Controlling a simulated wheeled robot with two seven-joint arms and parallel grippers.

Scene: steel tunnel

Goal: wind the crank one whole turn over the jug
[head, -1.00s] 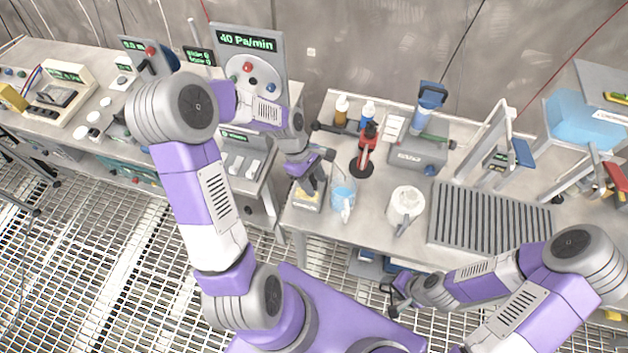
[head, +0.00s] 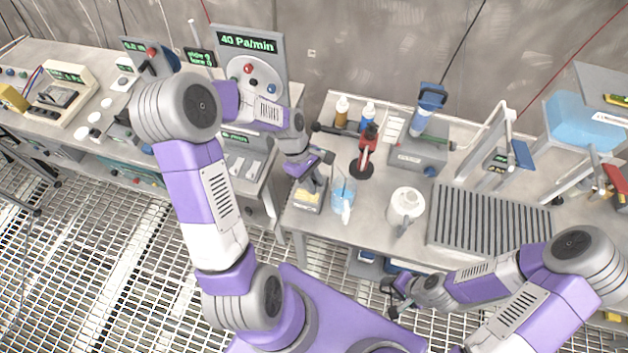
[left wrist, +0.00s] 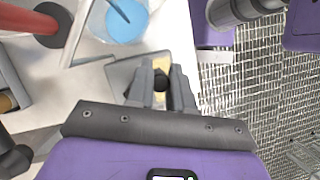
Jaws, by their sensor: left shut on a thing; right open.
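A clear jug (head: 343,197) of blue liquid stands on the middle bench, with a thin rod in it; it also shows at the top of the left wrist view (left wrist: 127,20). My left gripper (head: 314,188) is just left of the jug, low over a grey tray (head: 304,206) with a yellow pad. In the left wrist view its fingers (left wrist: 160,84) are shut on a small black round knob (left wrist: 160,78). I cannot tell whether this belongs to the crank; no crank arm shows clearly. My right gripper (head: 396,296) is open, in front of the bench edge.
A red-topped stand (head: 364,160) rises behind the jug. A white pitcher (head: 405,206) stands to its right, then a ribbed grey drainer (head: 490,220). A grey device (head: 418,154) and small bottles stand behind. A gap separates the left bench.

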